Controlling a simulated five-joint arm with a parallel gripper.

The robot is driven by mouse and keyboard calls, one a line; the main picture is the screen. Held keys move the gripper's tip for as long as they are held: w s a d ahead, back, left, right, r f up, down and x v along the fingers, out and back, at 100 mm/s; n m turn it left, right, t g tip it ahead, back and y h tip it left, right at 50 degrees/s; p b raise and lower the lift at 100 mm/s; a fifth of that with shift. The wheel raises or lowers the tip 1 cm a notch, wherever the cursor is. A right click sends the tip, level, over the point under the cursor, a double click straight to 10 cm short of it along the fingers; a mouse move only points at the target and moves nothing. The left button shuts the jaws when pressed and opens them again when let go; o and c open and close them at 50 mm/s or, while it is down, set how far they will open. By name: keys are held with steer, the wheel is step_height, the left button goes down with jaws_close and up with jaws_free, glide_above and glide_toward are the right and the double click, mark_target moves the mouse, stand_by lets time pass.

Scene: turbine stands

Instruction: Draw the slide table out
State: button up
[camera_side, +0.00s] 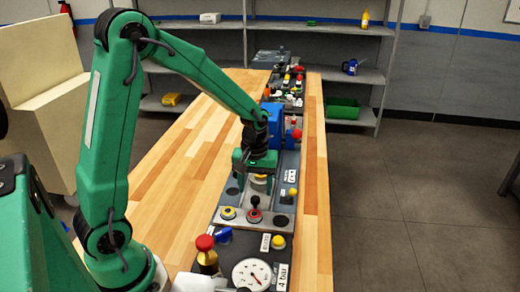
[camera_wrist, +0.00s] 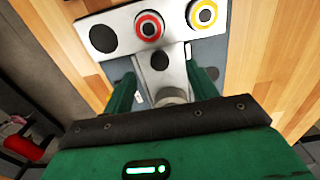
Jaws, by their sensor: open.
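My gripper (camera_side: 256,182) points down over the long row of turbine stands, its green fingers apart. In the wrist view my gripper (camera_wrist: 162,76) has one finger on each side of a pale grey round post (camera_wrist: 172,97). The post sits by a light grey piece with a black disc (camera_wrist: 160,62), which looks like part of the slide table. I cannot tell whether the fingers touch the post. A light grey cross plate (camera_wrist: 118,38) with a red-ringed button (camera_wrist: 149,26) and a yellow-ringed button (camera_wrist: 203,13) lies beyond. My gripper's body hides the rest.
A red-capped bottle (camera_side: 207,254), a pressure gauge (camera_side: 252,274) and a 4 bar label stand at the near end. A blue block (camera_side: 272,120) and several knobs stand behind my gripper. The wooden bench (camera_side: 165,185) is clear to the left.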

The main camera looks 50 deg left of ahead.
steer(key=shift+r, duration=1.2)
steer(key=shift+r, duration=0.15)
steer(key=shift+s+d+r, duration=0.2)
steer(key=shift+s+r, duration=0.05)
steer(key=shift+r, duration=0.35)
steer(key=s+d+r+m+t, duration=0.2)
steer(key=s+r+m, duration=0.2)
steer(key=s+r, duration=0.2)
steer(key=s+d+r+m+t, duration=0.2)
steer(key=s+r+m, duration=0.3)
steer(key=s, duration=0.3)
steer(key=shift+s+d+r+t, duration=0.3)
steer(key=shift+r+t, duration=0.5)
steer(key=shift+r, duration=0.05)
